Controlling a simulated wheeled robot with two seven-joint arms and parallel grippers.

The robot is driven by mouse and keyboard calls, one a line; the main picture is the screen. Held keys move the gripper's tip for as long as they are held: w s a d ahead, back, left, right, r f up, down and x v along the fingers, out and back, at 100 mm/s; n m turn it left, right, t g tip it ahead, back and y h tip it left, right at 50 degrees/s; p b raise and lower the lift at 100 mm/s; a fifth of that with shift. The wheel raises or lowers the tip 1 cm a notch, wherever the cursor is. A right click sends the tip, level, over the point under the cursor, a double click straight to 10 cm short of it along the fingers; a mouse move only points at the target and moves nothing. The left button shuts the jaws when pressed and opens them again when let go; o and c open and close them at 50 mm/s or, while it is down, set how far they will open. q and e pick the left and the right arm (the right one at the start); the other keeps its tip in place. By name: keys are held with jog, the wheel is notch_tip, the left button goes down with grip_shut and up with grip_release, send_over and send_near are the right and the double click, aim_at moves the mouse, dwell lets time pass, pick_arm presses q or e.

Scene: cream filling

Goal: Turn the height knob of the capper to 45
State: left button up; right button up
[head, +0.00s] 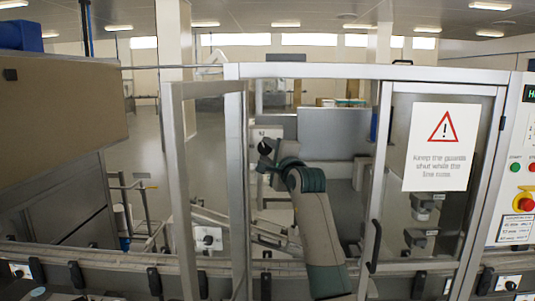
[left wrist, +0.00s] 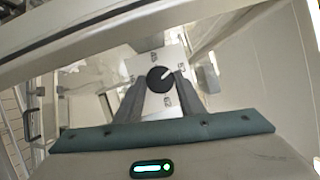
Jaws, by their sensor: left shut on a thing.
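The height knob (left wrist: 160,79) is round and black with a white pointer line, on a white plate (left wrist: 154,104) with small marks, in the left wrist view. The pointer aims to the upper right; the marks are too small to read. My left gripper (left wrist: 160,88) has its dark fingers on both sides of the knob and is shut on it. In the head view my left gripper (head: 267,150) is inside the guard frame, in front of a pale plate (head: 262,133). The knob cannot be told from the fingers there. My right gripper is not in view.
A metal guard frame (head: 360,72) surrounds the machine, with an open door (head: 180,190) left of my arm and a door with a warning sign (head: 440,147) to the right. Another knob plate (head: 208,239) sits lower left. A control panel (head: 520,160) stands at the right edge.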

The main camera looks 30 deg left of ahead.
pick_arm(q)
jog(key=n+h, duration=0.1)
jog(key=n, duration=0.1)
jog(key=r+n+g+p, duration=0.1)
jog(key=n, duration=0.2)
jog(key=shift+h, duration=0.4)
jog(key=n+h+p, duration=0.1)
jog(key=n, duration=0.1)
jog(key=shift+a+n, duration=0.1)
jog(key=shift+n, duration=0.3)
jog(key=shift+s+n+h+p, duration=0.1)
jog(key=shift+n+h+p, duration=0.35)
jog(key=shift+n+h, duration=0.35)
jog(key=o, duration=1)
jog(key=shift+o, duration=0.2)
